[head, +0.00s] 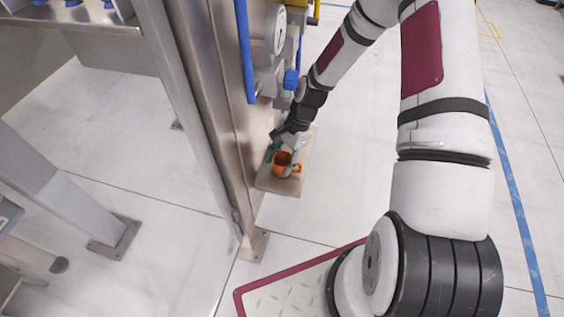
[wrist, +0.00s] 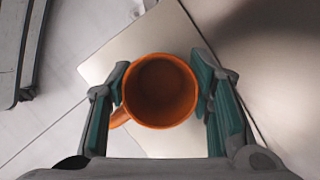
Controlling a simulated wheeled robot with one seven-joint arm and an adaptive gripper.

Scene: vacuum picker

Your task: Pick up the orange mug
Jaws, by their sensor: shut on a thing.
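The orange mug (head: 281,164) is at a flat light-coloured board (head: 306,150) beside the steel frame in the head view. In the wrist view the mug (wrist: 160,90) is upright, seen from above into its empty inside, with its handle at lower left. My gripper (wrist: 160,92) has its two teal-padded fingers on either side of the mug, shut on its body. In the head view my gripper (head: 282,152) reaches down to the mug from above. I cannot tell whether the mug's base touches the board.
A steel post (head: 205,110) stands close left of the mug, with blue pipes (head: 245,50) and a gauge (head: 276,30) above. A foot plate (head: 254,245) is bolted to the floor below it. Open pale floor (head: 345,170) lies right of the board.

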